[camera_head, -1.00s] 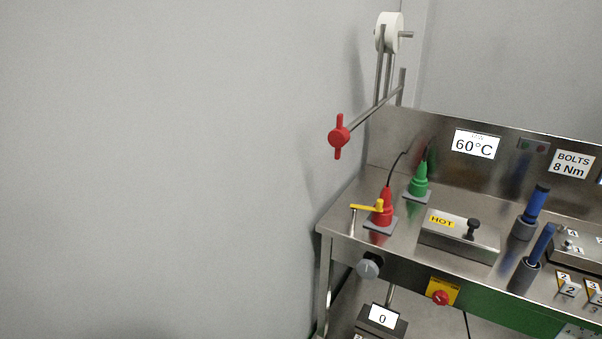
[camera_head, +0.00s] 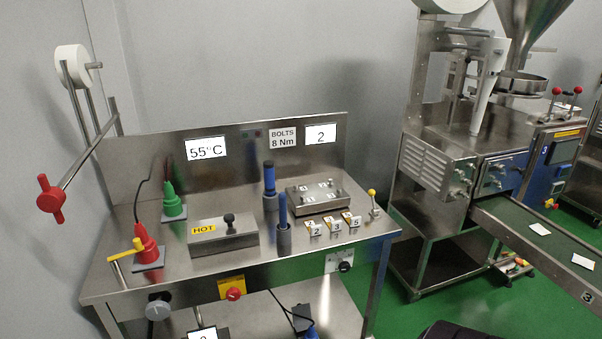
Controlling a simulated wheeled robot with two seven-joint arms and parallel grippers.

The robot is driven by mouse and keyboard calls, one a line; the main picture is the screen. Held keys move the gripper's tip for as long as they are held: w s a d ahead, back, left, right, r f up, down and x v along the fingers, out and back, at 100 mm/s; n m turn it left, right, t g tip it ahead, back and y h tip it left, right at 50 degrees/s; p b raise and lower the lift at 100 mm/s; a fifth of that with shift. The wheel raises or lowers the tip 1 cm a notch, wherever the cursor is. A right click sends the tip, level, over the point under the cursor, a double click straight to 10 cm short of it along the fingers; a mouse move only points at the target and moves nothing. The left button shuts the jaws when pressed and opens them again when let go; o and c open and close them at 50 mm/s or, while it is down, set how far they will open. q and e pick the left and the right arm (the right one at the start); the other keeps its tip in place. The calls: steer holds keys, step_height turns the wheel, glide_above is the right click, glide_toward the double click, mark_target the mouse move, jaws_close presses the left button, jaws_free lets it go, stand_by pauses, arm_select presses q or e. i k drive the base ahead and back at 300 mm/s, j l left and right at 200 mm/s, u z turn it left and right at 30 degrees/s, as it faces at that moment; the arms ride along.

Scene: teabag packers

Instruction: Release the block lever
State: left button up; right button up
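A small lever with a yellow ball knob (camera_head: 372,192) stands upright at the right end of the steel bench (camera_head: 180,283). A steel block (camera_head: 330,203) with several numbered bolts lies flat left of it. I cannot tell for sure which lever is the block lever. A yellow-handled lever (camera_head: 125,249) on a thin post also stands at the bench's left front corner, beside a red cone-shaped tool (camera_head: 146,247). Neither of my grippers shows in the view.
A hot box (camera_head: 222,240), a green tool (camera_head: 173,205), two blue-handled tools (camera_head: 283,212) and numbered tags (camera_head: 332,228) crowd the bench. A red handle (camera_head: 50,199) juts out at the left. A packing machine (camera_head: 450,155) with a conveyor (camera_head: 525,235) stands right.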

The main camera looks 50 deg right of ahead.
mark_target(371, 193)
steer(key=z, duration=2.05)
